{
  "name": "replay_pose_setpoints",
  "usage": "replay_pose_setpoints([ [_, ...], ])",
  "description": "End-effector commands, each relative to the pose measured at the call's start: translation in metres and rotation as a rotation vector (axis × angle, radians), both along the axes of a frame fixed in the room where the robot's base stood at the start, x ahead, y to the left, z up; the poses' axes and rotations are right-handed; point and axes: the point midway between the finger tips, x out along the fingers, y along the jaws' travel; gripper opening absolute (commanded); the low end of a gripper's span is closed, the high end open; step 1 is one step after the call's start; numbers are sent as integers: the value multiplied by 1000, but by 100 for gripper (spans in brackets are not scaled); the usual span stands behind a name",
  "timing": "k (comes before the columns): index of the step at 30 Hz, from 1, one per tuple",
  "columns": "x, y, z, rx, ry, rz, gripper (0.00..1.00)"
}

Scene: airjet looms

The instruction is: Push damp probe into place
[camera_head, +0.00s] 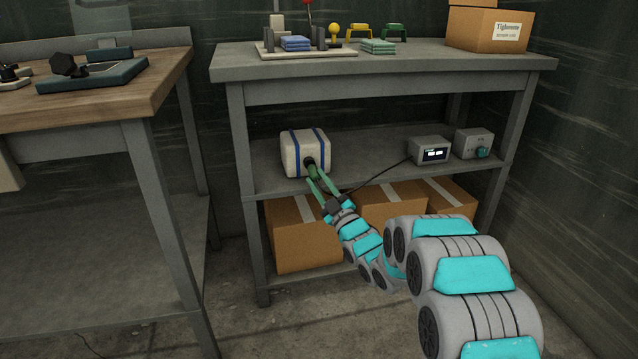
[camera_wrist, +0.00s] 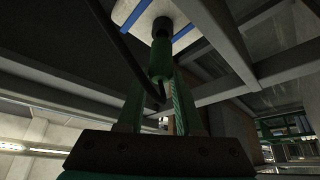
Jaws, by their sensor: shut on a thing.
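A white block with blue straps (camera_head: 291,153) sits on the middle shelf of the grey bench, at its left. My gripper (camera_head: 312,174) reaches up to the block's front face and is shut on the green damp probe (camera_wrist: 161,60). The probe points at the block, and its dark front end meets the block's face (camera_wrist: 145,18) in the wrist view. How deep the probe sits is hidden. A dark cable (camera_head: 378,176) runs from the probe to a grey meter with a lit display (camera_head: 432,151).
A second grey box with a teal knob (camera_head: 474,143) stands right of the meter. Cardboard boxes (camera_head: 300,235) fill the space below the shelf. The bench top (camera_head: 400,63) overhangs the shelf, and a leg (camera_head: 240,150) stands left of the block.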

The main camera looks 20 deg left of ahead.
Motion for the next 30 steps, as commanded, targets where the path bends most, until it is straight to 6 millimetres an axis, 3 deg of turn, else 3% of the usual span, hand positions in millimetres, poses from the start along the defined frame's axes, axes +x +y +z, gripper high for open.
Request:
replay_pose_setpoints([
  [30, 15, 10, 1, 1, -3, 1, 0],
])
